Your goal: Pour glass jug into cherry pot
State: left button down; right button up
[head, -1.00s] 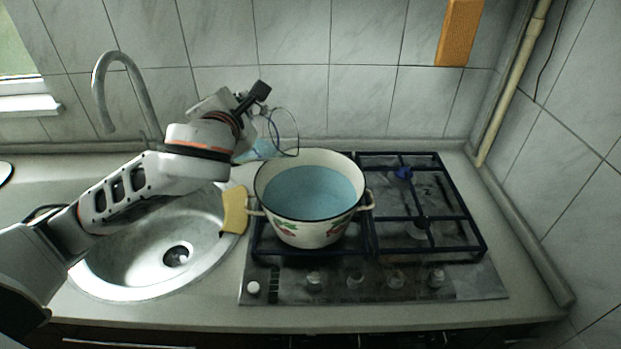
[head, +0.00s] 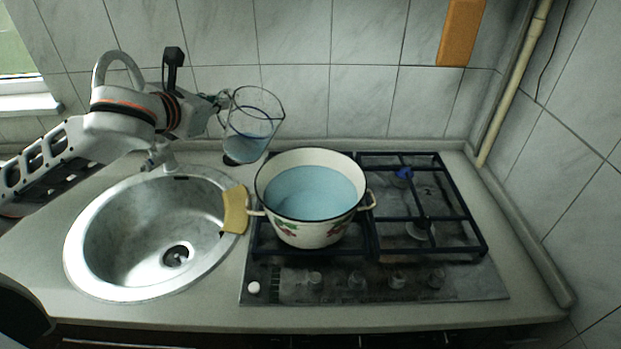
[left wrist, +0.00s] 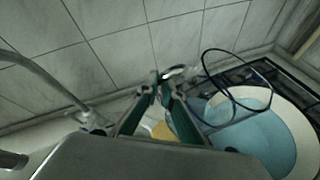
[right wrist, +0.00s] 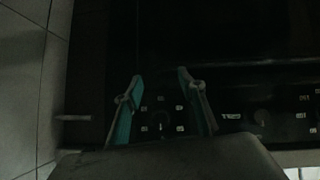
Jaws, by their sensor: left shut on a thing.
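The clear glass jug (head: 252,128) is held in the air behind and left of the pot, leaning slightly, with blue liquid in its lower part. My left gripper (head: 217,101) is shut on the jug's handle side. In the left wrist view its fingers (left wrist: 166,82) are close together, with the jug's dark rim (left wrist: 237,110) to their right. The white cherry pot (head: 310,232) stands upright on the left of the hob and holds a broad pool of blue liquid. My right gripper (right wrist: 158,85) shows only in the right wrist view, open and empty.
The hob (head: 400,283) has a free right side with dark grates. A round steel sink (head: 130,232) lies left, with a yellow sponge (head: 235,209) between it and the pot. The tiled wall is close behind the jug. Dark appliance-front knobs (right wrist: 160,127) face my right gripper.

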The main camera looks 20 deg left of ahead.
pick_arm(q)
jog(key=shift+a+f+n, duration=0.1)
jog(key=shift+a+n, duration=0.2)
jog(key=shift+a, duration=0.15)
jog(key=shift+w+a+f+n+h+b, duration=0.1)
jog(key=shift+a+f+n+h+b, duration=0.55)
jog(key=shift+f, duration=0.25)
jog(key=shift+w+a+f+n+h+b, duration=0.1)
jog(key=shift+a+f+n+h+b, duration=0.4)
jog(key=shift+f+n, duration=0.3)
pick_arm(e)
jog(key=shift+w+a+r+y, duration=0.2)
jog(key=shift+w+a, duration=0.15)
jog(key=shift+a, duration=0.25)
jog(key=shift+w+a+r+y, duration=0.2)
jog(key=shift+w+a, duration=0.1)
jog(key=shift+a, duration=0.25)
pick_arm(q)
notch_tip(320, 180, up, 5)
jog(key=shift+f+p, duration=0.15)
jog(key=shift+p, duration=0.9)
pick_arm(e)
jog(key=shift+r, duration=0.85)
jog(key=shift+s, duration=0.1)
